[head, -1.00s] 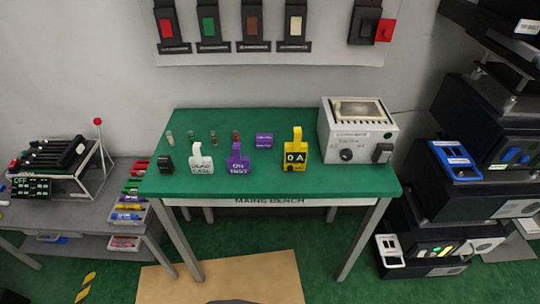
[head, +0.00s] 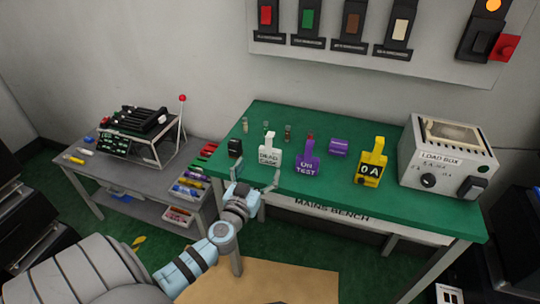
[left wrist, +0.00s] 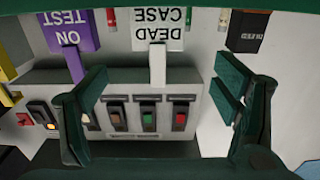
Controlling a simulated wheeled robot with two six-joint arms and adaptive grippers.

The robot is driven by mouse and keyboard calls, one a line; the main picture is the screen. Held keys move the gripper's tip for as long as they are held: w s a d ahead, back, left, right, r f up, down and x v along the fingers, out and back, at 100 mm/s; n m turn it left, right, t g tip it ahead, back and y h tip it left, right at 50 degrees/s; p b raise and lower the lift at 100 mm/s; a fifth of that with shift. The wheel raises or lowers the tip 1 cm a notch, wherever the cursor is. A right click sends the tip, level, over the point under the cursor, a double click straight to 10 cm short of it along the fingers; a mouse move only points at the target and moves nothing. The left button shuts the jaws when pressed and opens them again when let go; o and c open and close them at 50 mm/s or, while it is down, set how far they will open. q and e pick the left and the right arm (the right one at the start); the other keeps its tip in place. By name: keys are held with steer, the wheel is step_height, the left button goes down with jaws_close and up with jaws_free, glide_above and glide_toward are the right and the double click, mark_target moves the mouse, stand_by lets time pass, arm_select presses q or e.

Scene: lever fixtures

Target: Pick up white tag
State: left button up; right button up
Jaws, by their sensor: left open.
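The white tag (head: 269,154), lettered DEAD CASE, stands on the green bench near its front left. My left gripper (head: 256,177) is open and empty at the bench's front edge, just in front of the tag. In the left wrist view the white tag (left wrist: 158,30) appears upside down, its narrow stem in line with the gap between the open fingers (left wrist: 160,82). I see no contact with it. My right gripper is not in view.
A purple ON TEST tag (head: 307,161) stands close to the right of the white tag. A small black block (head: 235,147) is to its left. A yellow 0A tag (head: 371,164) and load box (head: 450,160) stand farther right. Several small cylinders stand behind.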

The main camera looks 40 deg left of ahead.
mark_target(268, 153)
arm_select(q)
steer(key=x, duration=1)
steer(key=shift+d+f, duration=0.1)
steer(key=shift+f, duration=0.15)
steer(key=c, duration=1.2)
steer(key=shift+c, duration=0.2)
steer(key=shift+r, duration=0.2)
